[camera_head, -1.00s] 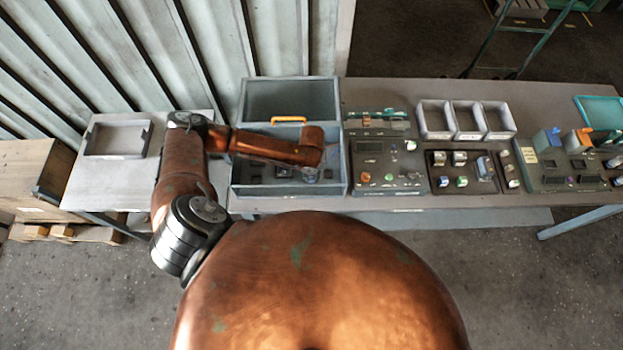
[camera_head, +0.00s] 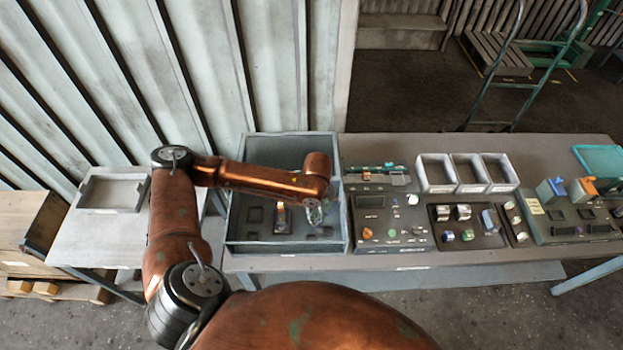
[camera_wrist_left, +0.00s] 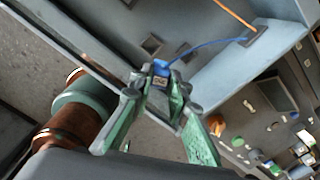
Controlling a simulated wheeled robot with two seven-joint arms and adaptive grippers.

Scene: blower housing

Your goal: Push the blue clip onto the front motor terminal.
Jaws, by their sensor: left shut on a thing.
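The blue clip (camera_wrist_left: 161,68) is between the fingertips of my left gripper (camera_wrist_left: 160,84) in the left wrist view. The green fingers are shut on it, and a blue wire (camera_wrist_left: 210,45) runs from it to a dark pad at the right. In the head view my left gripper (camera_head: 315,214) is inside the grey blower housing (camera_head: 237,205), low over its right part. Dark square fittings (camera_head: 254,214) sit on the housing floor. I cannot tell which is the front motor terminal, or whether the clip touches one. My right gripper is not in view.
An orange wire (camera_wrist_left: 235,13) runs to the same pad. Right of the housing are a control panel (camera_head: 371,220), a tray of small parts (camera_head: 468,240) and white bins (camera_head: 437,174). A grey tray (camera_head: 112,192) lies on the left table. Housing walls surround the gripper.

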